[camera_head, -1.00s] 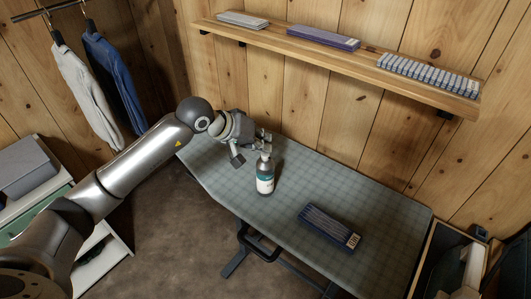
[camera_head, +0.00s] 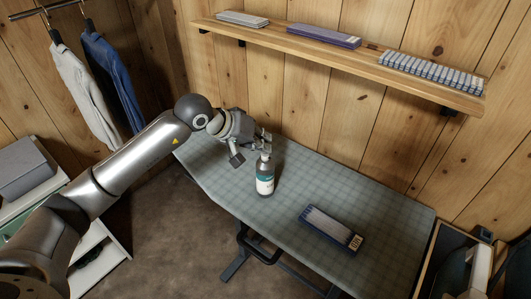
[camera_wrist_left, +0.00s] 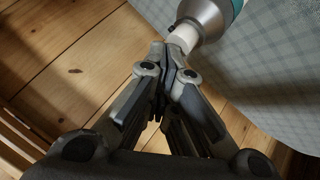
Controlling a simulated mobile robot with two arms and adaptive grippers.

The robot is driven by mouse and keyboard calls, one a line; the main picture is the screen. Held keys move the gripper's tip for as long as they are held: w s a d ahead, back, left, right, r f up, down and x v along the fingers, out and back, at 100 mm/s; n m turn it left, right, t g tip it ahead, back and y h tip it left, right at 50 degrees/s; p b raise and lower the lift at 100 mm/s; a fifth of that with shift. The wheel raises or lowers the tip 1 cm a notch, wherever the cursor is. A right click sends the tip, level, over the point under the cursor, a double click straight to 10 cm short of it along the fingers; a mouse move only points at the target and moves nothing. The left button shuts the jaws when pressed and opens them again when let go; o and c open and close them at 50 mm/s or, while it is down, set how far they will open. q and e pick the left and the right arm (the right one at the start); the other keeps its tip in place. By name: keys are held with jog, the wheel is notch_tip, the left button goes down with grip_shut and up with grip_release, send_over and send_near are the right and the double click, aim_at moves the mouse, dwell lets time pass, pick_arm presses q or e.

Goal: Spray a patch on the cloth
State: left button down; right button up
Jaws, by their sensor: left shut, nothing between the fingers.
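A spray bottle (camera_head: 265,180) with a white and teal label stands upright on the ironing board, which has a checked grey-green cover (camera_head: 215,180). A folded dark blue striped cloth (camera_head: 331,227) lies on the board to the right of the bottle. My left gripper (camera_head: 263,141) is at the top of the bottle, with its fingers closed together. In the left wrist view the fingertips (camera_wrist_left: 168,52) are shut right by the bottle's white nozzle (camera_wrist_left: 184,38); I cannot tell whether they touch it. My right gripper is not in view.
A wall shelf (camera_head: 340,62) with several folded cloths runs above the board. Shirts (camera_head: 110,80) hang at the left. A white cabinet (camera_head: 100,250) stands at the lower left and a wooden crate (camera_head: 440,260) at the lower right. The board is clear between bottle and cloth.

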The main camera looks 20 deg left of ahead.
pick_arm(q)
jog(key=shift+r, duration=0.1)
jog(key=shift+r+p, duration=0.7)
jog(key=shift+r, duration=2.3)
